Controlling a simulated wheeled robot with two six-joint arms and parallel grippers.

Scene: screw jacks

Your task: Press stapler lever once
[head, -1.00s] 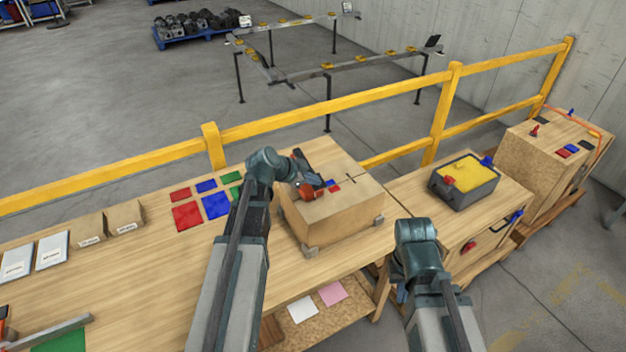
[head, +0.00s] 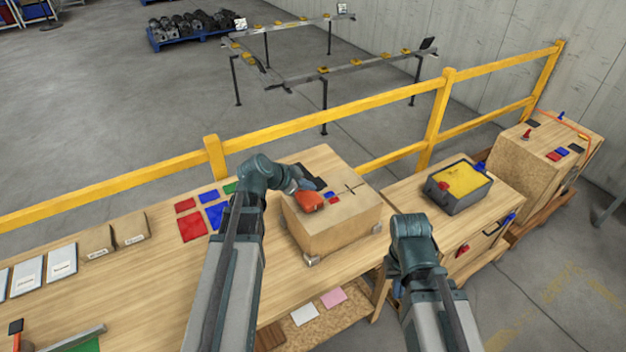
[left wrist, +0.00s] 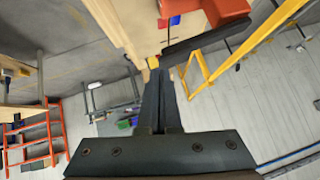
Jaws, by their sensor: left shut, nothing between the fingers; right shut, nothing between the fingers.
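The stapler, with a red-orange body (head: 311,201) and a dark lever-like bar, sits on the cardboard-coloured box at the workbench's far side. In the left wrist view its red body (left wrist: 222,10) shows at the top, and the dark bar (left wrist: 210,40) runs below it. My left gripper (left wrist: 159,75) is shut and empty; its fingertips appear close to the bar's near end, but I cannot tell whether they touch. In the head view my left wrist is beside the stapler and partly hides it. My right arm hangs at the right; its gripper is hidden behind its wrist.
The box (head: 335,235) also carries small red and blue pieces. Red, blue and green squares (head: 214,213) lie to its left. A grey bin with yellow contents (head: 460,185) stands on the bench to the right. A yellow railing (head: 300,121) runs behind.

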